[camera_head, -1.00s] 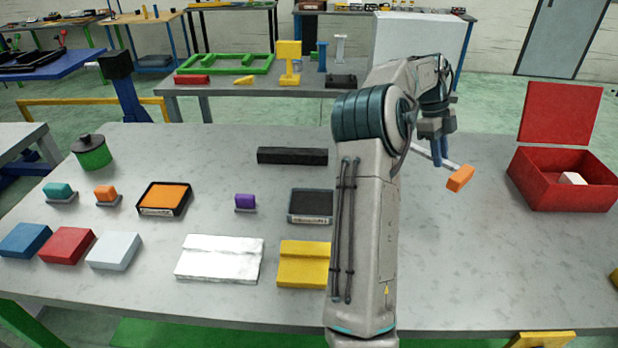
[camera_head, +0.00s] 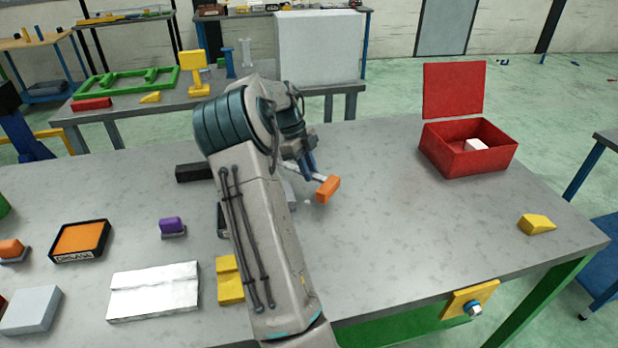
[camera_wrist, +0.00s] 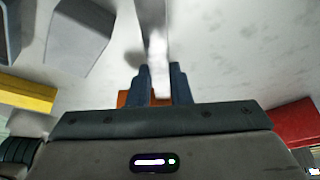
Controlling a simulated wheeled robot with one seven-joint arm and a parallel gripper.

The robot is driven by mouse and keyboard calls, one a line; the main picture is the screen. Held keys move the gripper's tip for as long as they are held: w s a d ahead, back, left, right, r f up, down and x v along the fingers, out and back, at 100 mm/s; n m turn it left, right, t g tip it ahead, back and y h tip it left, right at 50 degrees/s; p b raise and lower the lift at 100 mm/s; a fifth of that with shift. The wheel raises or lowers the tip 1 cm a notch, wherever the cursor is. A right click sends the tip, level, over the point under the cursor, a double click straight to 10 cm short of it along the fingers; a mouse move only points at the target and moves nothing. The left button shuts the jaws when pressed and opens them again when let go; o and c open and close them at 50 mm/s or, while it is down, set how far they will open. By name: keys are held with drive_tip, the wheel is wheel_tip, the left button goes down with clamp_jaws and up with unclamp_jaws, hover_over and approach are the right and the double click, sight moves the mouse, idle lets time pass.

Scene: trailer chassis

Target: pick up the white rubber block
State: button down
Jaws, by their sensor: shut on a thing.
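My gripper (camera_head: 308,166) is above the grey table, right of the arm. Its two dark blue fingers (camera_wrist: 160,84) are shut on a slim pale tool shaft (camera_wrist: 157,52). The tool has an orange end (camera_head: 327,188), partly seen behind the fingers in the wrist view. A small white block (camera_head: 476,144) lies inside the open red box (camera_head: 470,165), away to the right of my gripper. I cannot tell its material. A flat white stepped block (camera_head: 154,291) and a pale grey block (camera_head: 32,310) lie at the front left.
The red box's lid stands up behind it. A yellow block (camera_head: 537,223) lies near the table's right end. A purple stamp (camera_head: 172,227), an orange pad (camera_head: 80,240) and a partly hidden yellow stepped block (camera_head: 230,280) are left of my arm. The table between arm and box is clear.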

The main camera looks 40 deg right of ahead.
sight(297, 167)
drive_tip(key=shift+f, duration=1.6)
drive_tip(key=c, duration=1.3)
unclamp_jaws()
drive_tip(key=shift+f, duration=0.1)
drive_tip(key=v, duration=1.1)
drive_tip(key=shift+w+a+r, duration=0.15)
drive_tip(key=shift+w+r, duration=0.1)
drive_tip(key=shift+r, duration=0.3)
